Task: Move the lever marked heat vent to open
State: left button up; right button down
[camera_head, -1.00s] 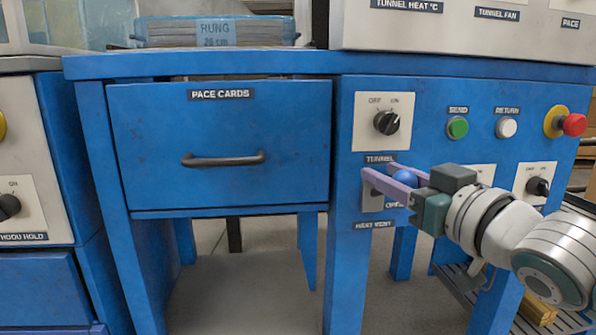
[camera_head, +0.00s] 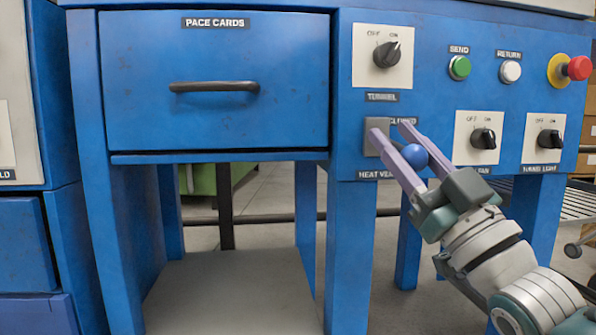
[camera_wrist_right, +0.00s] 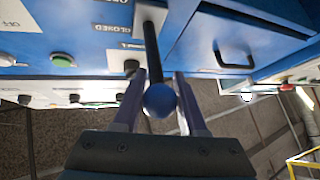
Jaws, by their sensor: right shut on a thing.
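The heat vent lever has a blue ball knob (camera_head: 415,155) on a black shaft (camera_wrist_right: 151,42) that stands out from a grey plate (camera_head: 376,137). The HEAT VENT label (camera_head: 375,174) is under the plate, partly covered. A CLOSED label (camera_head: 403,121) shows by the plate's top, partly behind a finger; the OPEN label is hidden in the head view. My right gripper (camera_head: 392,129) is shut on the lever, its pale purple fingers on either side of the shaft. In the wrist view the knob (camera_wrist_right: 160,100) sits between the fingers, near the palm. My left gripper is not in view.
The tunnel switch (camera_head: 387,54) is above the lever. The tunnel fan switch (camera_head: 483,138) is close to the right of my gripper. Send (camera_head: 460,67), return (camera_head: 510,72) and red stop (camera_head: 579,68) buttons are higher right. The Pace Cards drawer (camera_head: 215,125) is shut at left.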

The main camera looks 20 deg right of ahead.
jog(key=shift+f, duration=0.7)
jog(key=shift+w+f+b, duration=0.1)
jog(key=shift+f+b, duration=0.1)
jog(key=shift+b, duration=0.2)
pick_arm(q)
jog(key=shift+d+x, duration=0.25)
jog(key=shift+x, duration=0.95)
pick_arm(e)
jog(key=shift+w+d+f, duration=0.1)
jog(key=shift+w+f, duration=0.1)
jog(key=shift+f, duration=0.35)
jog(key=shift+w+d+f, duration=0.1)
jog(key=shift+w+f, duration=0.05)
jog(key=shift+f, duration=0.4)
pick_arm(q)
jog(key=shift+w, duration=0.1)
pick_arm(e)
jog(key=shift+a, duration=0.1)
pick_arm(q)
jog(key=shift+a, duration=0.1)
pick_arm(e)
jog(key=c, duration=0.9)
grip_release()
jog(key=o, duration=0.4)
jog(key=shift+s+a, duration=0.1)
jog(key=shift+s, duration=0.05)
jog(key=shift+o, duration=0.2)
jog(key=shift+r, duration=0.15)
